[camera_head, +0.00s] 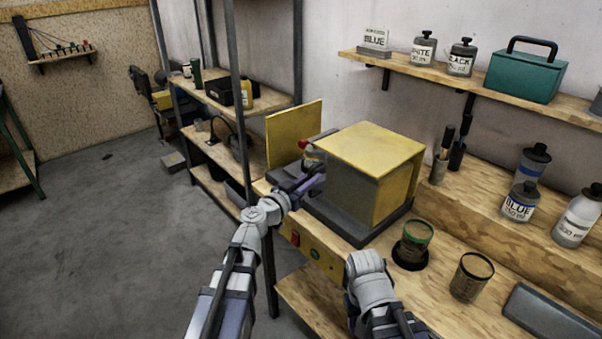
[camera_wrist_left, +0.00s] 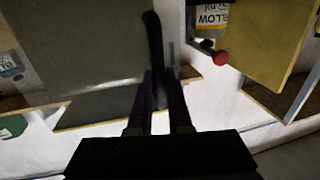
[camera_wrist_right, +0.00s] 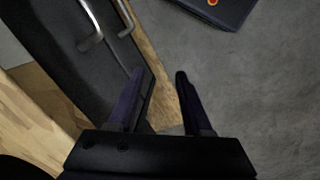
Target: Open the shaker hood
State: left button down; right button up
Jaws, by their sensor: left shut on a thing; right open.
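The shaker (camera_head: 410,212) stands on the bench, a dark base under a yellow box-like hood (camera_head: 370,150) with a grey front. A yellow panel (camera_head: 293,130) stands upright to its left. Between them is a can (camera_head: 311,158) with a red knob above it; the can (camera_wrist_left: 212,18) and red knob (camera_wrist_left: 221,57) also show in the left wrist view. My left gripper (camera_wrist_left: 159,75) is shut on a dark bar-like handle (camera_wrist_left: 153,40) beside the hood's grey face. In the head view, my left gripper (camera_head: 312,180) is at the hood's left side. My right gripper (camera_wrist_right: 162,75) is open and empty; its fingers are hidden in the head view.
A red button (camera_head: 294,239) is on the yellow front strip. Labelled bottles stand further right. Shelving (camera_head: 245,110) stands behind on the left.

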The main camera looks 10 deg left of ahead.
pick_arm(q)
jog(key=shift+s+d, duration=0.2)
jog(key=shift+d, duration=0.05)
jog(key=c, duration=0.8)
grip_release()
jog(key=shift+c, duration=0.2)
jog(key=shift+s, duration=0.15)
